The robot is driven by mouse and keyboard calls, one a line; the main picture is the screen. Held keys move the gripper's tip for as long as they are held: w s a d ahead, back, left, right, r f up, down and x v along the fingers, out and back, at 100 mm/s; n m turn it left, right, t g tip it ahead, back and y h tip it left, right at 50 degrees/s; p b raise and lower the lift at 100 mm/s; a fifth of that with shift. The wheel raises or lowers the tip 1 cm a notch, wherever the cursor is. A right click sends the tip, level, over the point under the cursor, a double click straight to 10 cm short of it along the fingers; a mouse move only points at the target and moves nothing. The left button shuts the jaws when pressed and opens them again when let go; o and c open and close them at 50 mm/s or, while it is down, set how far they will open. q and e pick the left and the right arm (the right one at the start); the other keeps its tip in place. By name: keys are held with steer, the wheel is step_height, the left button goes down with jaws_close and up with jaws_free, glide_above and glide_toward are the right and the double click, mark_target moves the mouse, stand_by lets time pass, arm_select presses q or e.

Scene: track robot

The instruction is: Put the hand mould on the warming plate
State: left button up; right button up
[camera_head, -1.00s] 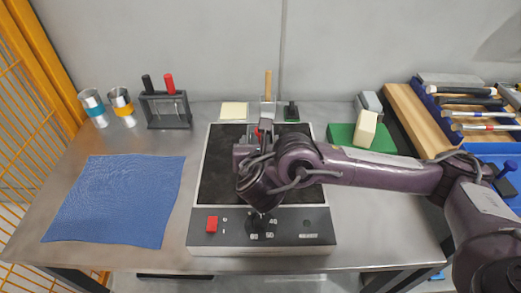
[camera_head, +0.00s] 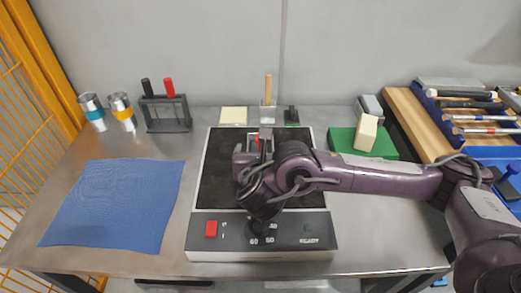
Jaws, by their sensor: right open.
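The warming plate (camera_head: 220,180) is a black flat surface on a grey unit in the middle of the table, with a red switch and dial on its front panel. My right gripper (camera_head: 257,146) is over the back middle of the plate, open by its look, with its fingertips mostly hidden by my own wrist. A small grey and red part (camera_head: 258,140) shows at the fingers; I cannot tell whether it is the hand mould, or whether it touches the plate. My left gripper is not in view.
Behind the plate are a yellow pad (camera_head: 234,116), a wooden-handled tool (camera_head: 268,90) and a small black object (camera_head: 291,115). A rack (camera_head: 166,114), two cans (camera_head: 123,110) and a blue cloth (camera_head: 112,205) lie left.

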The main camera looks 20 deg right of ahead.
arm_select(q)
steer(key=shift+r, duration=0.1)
arm_select(e)
steer(key=shift+r, duration=0.1)
steer(key=shift+s+a+r+p, duration=0.1)
steer(key=shift+s+r+p, duration=0.05)
steer(key=shift+s+p, duration=0.2)
steer(key=p+v, duration=0.1)
steer(key=v, duration=0.4)
steer(key=shift+s+a+p, duration=0.1)
steer(key=shift+p, duration=0.3)
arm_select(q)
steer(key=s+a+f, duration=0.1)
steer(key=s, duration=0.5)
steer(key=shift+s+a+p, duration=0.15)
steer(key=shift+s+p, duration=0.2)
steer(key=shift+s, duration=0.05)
arm_select(e)
steer(key=v, duration=0.6)
steer(key=shift+s, duration=0.1)
